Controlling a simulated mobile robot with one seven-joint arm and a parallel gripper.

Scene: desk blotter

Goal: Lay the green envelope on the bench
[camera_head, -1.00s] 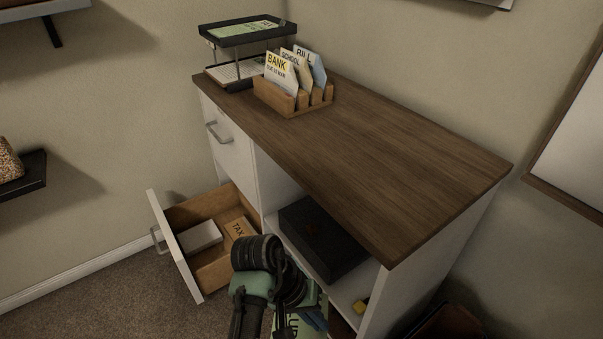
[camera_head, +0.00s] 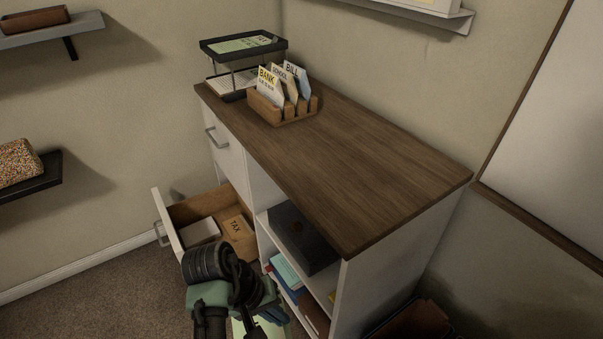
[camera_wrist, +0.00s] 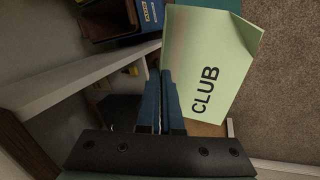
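The green envelope (camera_wrist: 205,60) is marked CLUB and fills the upper middle of the wrist view. My gripper (camera_wrist: 163,80) has its blue fingers close together on the envelope's left edge, and the envelope sticks out to their right. In the head view a pale green strip of the envelope (camera_head: 240,329) shows at the bottom edge, mostly hidden by my arm. I cannot pick out a separate bench; the large piece of furniture is a white cabinet with a brown wooden top (camera_head: 360,170), whose right part is bare.
A letter holder (camera_head: 283,112) with several envelopes and a two-level tray (camera_head: 243,45) stand at the top's far left. An open drawer (camera_head: 175,225) juts out below. Open shelves hold a dark box (camera_head: 300,240) and books. Wall shelves (camera_head: 30,185) are at left.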

